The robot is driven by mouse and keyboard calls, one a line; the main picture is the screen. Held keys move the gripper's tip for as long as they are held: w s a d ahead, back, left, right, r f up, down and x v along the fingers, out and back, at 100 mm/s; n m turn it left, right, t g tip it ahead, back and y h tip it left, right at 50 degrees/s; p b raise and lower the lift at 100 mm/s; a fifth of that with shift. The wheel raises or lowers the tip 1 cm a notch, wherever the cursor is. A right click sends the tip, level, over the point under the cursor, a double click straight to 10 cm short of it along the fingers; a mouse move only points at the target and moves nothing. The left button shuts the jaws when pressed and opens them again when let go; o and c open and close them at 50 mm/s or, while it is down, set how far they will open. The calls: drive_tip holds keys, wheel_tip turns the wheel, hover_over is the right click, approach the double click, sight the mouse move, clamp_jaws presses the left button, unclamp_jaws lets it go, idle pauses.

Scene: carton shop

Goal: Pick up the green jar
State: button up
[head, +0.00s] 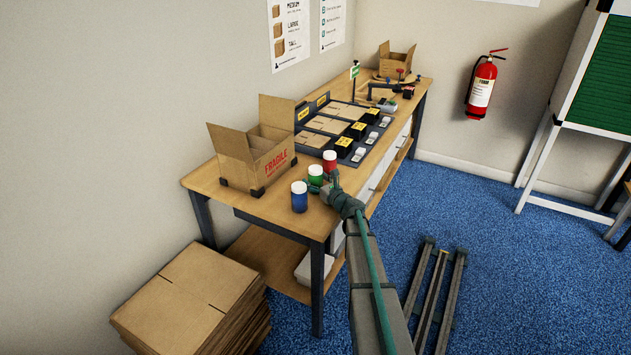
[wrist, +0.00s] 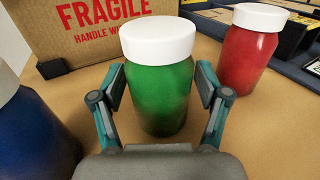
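The green jar (wrist: 160,92) with a white lid stands upright on the wooden table, in the middle of the wrist view. It also shows small in the head view (head: 315,180), between the blue jar and the red jar. My gripper (wrist: 160,92) is open, with one finger on each side of the green jar. A small gap shows at the right finger, and the left finger is very close to the jar; I cannot tell whether it touches. In the head view my gripper (head: 327,185) is at the jar's right side, partly hiding it.
The blue jar (head: 299,197) stands close on the left and the red jar (head: 330,161) on the right, behind. An open FRAGILE carton (head: 262,160) stands behind the jars. Trays with flat cartons (head: 328,126) lie farther along the table (head: 279,205).

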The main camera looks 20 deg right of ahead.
drive_tip(key=c, duration=0.9)
drive_tip(key=shift+c, duration=0.2)
drive_tip(key=shift+r, duration=0.15)
